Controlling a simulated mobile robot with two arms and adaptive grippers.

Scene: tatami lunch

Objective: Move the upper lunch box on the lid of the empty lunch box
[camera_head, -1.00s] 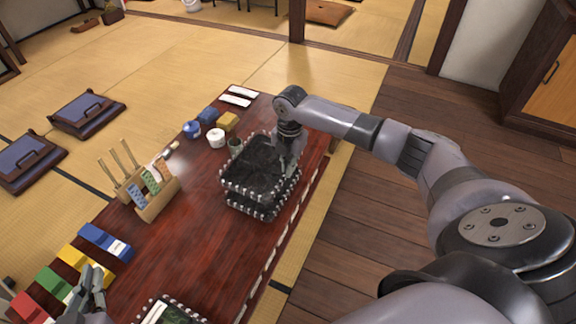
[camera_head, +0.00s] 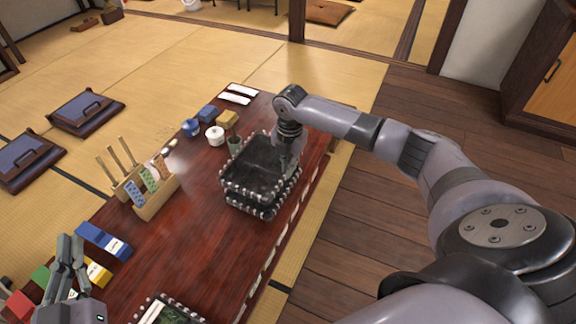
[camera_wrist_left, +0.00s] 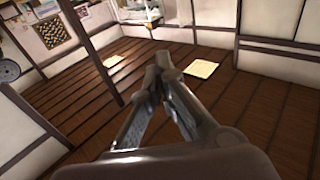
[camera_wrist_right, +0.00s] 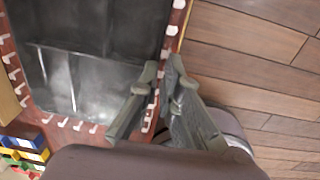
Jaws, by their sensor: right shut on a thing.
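Two black lunch boxes with pale-studded rims are stacked on the red-brown table; the upper lunch box (camera_head: 255,160) sits over the lower lunch box (camera_head: 245,205), slightly tilted. My right gripper (camera_head: 289,166) is at the upper box's right wall. In the right wrist view its fingertips (camera_wrist_right: 160,80) are shut on the rim of the upper box (camera_wrist_right: 75,80), whose inside looks empty. My left gripper (camera_head: 72,240) is raised over the table's left side, away from the boxes. In the left wrist view its fingertips (camera_wrist_left: 158,62) meet with nothing between them. I cannot make out a separate lid.
Another studded dark box (camera_head: 165,310) is cut off at the bottom edge. The table's middle is clear.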

